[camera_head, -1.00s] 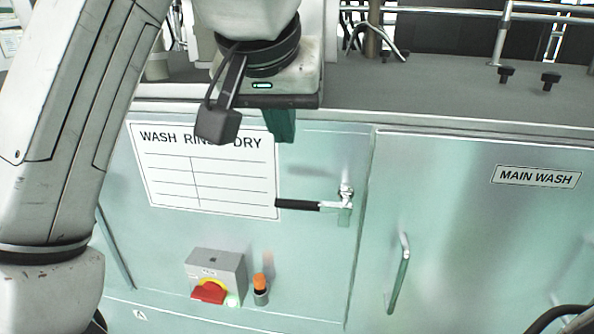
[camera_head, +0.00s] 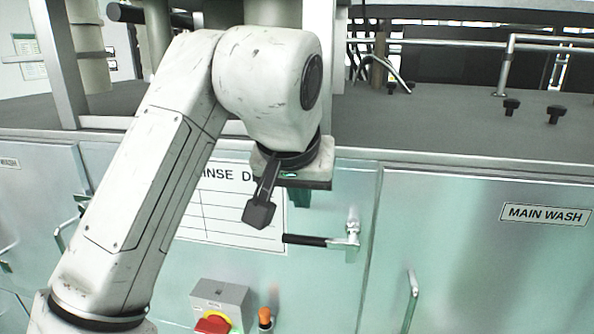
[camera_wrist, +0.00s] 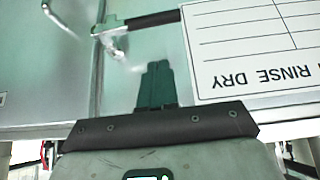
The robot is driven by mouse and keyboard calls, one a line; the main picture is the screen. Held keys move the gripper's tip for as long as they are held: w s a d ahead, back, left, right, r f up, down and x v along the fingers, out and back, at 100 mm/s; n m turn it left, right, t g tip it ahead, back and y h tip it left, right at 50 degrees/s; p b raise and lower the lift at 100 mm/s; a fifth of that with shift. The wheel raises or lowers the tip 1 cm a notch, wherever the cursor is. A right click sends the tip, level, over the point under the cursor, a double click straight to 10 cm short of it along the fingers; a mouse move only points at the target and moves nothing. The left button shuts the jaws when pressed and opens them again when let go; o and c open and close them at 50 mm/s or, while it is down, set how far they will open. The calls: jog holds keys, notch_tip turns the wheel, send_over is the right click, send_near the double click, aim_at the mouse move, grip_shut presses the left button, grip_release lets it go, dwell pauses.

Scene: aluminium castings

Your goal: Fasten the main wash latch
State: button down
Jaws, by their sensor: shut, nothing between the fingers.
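The main wash latch (camera_head: 318,240) is a metal lever with a black grip on the panel left of the main wash door (camera_head: 480,240). Its grip points left, roughly level, from a pivot at the panel's right side. The latch also shows at the top of the wrist view (camera_wrist: 150,20). My gripper (camera_head: 300,197) is above and a little left of the latch, apart from it, mostly hidden behind my wrist. In the wrist view my gripper's green fingers (camera_wrist: 156,66) are together with nothing between them. The "MAIN WASH" label (camera_head: 545,214) is on the door.
A white wash/rinse/dry chart (camera_head: 230,215) is on the panel, partly behind my arm. Below are a grey switch box (camera_head: 222,295) with a red knob and an orange-topped button (camera_head: 265,317). A vertical door handle (camera_head: 411,300) stands out from the main wash door. A grey worktop (camera_head: 450,130) runs above.

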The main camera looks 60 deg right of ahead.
aim_at(320, 244)
notch_tip(320, 244, down, 6)
jog(key=shift+d+r+p, duration=0.15)
jog(key=shift+r+p, duration=0.1)
jog(key=shift+p, duration=0.1)
jog(key=shift+w, duration=0.1)
